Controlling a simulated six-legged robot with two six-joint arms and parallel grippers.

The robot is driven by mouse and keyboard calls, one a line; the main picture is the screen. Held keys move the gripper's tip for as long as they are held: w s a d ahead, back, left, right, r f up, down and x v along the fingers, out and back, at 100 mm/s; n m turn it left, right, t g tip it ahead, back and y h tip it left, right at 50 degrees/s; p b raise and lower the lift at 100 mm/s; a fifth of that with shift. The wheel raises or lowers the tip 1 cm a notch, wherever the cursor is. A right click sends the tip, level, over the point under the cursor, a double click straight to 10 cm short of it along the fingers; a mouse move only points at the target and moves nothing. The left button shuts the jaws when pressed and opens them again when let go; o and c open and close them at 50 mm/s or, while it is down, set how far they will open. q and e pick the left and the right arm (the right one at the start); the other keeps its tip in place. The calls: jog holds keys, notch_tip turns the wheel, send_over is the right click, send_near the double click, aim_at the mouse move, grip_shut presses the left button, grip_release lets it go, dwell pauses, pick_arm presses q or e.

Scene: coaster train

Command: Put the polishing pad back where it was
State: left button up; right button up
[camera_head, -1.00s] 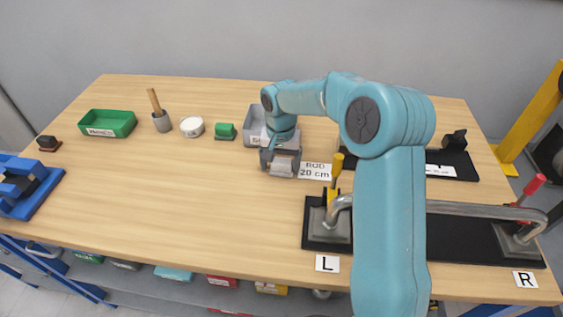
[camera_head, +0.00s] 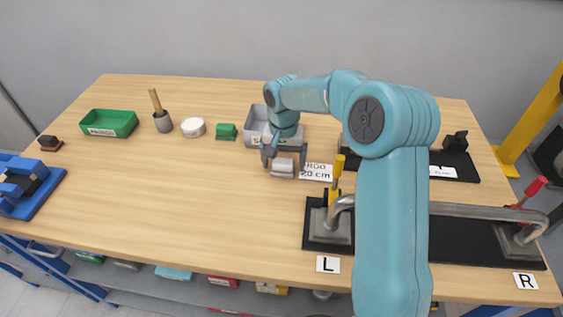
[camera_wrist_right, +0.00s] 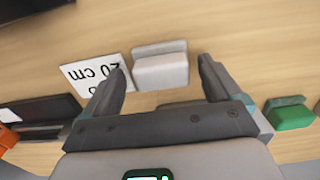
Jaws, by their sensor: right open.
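A light grey block on a grey base (camera_head: 283,168), which I take to be the polishing pad, lies on the table left of the "ROD 20 cm" label. It also shows in the right wrist view (camera_wrist_right: 161,70). My right gripper (camera_head: 285,158) is open; in the right wrist view its two fingers (camera_wrist_right: 168,80) stand apart, left and right of the pad's near end, with a gap on each side. My left gripper is not in view.
A green block (camera_head: 226,131), white round tin (camera_head: 193,126), cup with a wooden handle (camera_head: 162,122) and green tray (camera_head: 110,130) stand to the left. A grey bin (camera_head: 254,115) is behind my gripper. A rod fixture (camera_head: 328,232) sits front right.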

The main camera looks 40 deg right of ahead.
aim_at(283, 161)
notch_tip(283, 161, up, 11)
jog(key=shift+a+r+p, duration=0.15)
jog(key=shift+a+p, duration=0.05)
jog(key=shift+p, duration=0.1)
dwell(0.5)
